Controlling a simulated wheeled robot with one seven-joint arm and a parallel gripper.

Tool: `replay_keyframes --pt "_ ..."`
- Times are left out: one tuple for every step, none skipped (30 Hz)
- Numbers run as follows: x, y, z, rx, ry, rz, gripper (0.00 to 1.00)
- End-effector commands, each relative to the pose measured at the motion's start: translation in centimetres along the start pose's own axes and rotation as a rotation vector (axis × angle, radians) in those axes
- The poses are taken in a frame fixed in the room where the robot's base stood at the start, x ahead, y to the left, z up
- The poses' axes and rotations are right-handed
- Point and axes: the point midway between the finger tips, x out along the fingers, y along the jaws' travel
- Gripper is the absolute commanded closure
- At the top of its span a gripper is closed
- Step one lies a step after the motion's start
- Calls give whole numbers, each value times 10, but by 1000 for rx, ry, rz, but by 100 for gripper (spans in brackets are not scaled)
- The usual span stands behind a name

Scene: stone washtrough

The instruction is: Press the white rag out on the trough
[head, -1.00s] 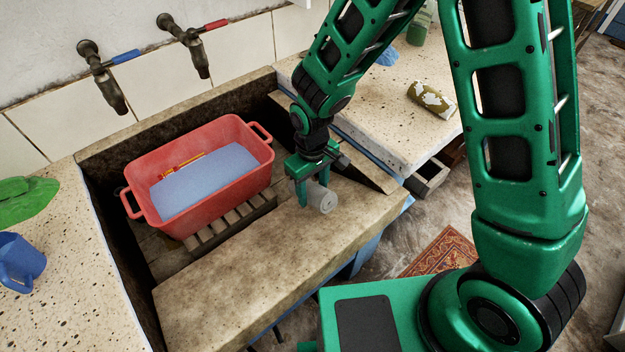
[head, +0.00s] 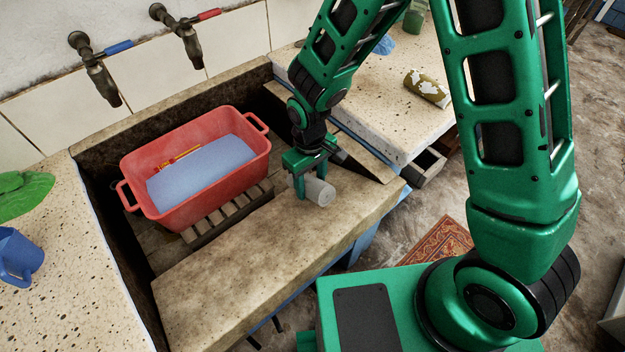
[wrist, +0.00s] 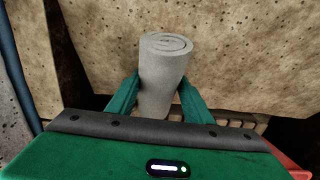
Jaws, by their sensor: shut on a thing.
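The white rag (head: 320,192) is a rolled, pale grey-white bundle. My gripper (head: 303,184) is shut on it at the front ledge of the stone trough (head: 240,258). In the wrist view the rag (wrist: 165,75) sits between my two green fingers (wrist: 160,97), its spiral end pointing away from the gripper. The rag is low over the ledge's right part; whether it touches the stone I cannot tell. My fingers hide part of the roll in the head view.
A red tub (head: 190,205) of bluish water stands on a wooden slat rack (head: 228,212) in the trough. Two taps (head: 100,75) are on the wall behind. A blue jug (head: 20,258) and green cloth (head: 22,196) lie left. A mottled roll (head: 427,88) lies on the right counter.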

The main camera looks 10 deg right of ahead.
Motion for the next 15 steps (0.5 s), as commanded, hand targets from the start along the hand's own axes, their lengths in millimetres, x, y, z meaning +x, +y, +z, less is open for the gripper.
replay_keyframes --pt "1 0 0 0 0 0 81" --pt "1 0 1 0 0 0 81" --pt "2 0 1 0 0 0 81" --pt "2 0 1 0 0 0 81" --pt "3 0 1 0 0 0 81" --pt "4 0 1 0 0 0 81" --pt "4 0 2 0 1 0 81" --pt "4 0 2 0 1 0 81" --pt "5 0 2 0 1 0 81" --pt "6 0 2 0 0 0 81" --pt "6 0 2 0 0 0 81" --pt "7 0 3 0 0 0 81" --pt "7 0 3 0 0 0 81" --pt "8 0 3 0 0 0 81" --pt "8 0 4 0 -1 0 81"
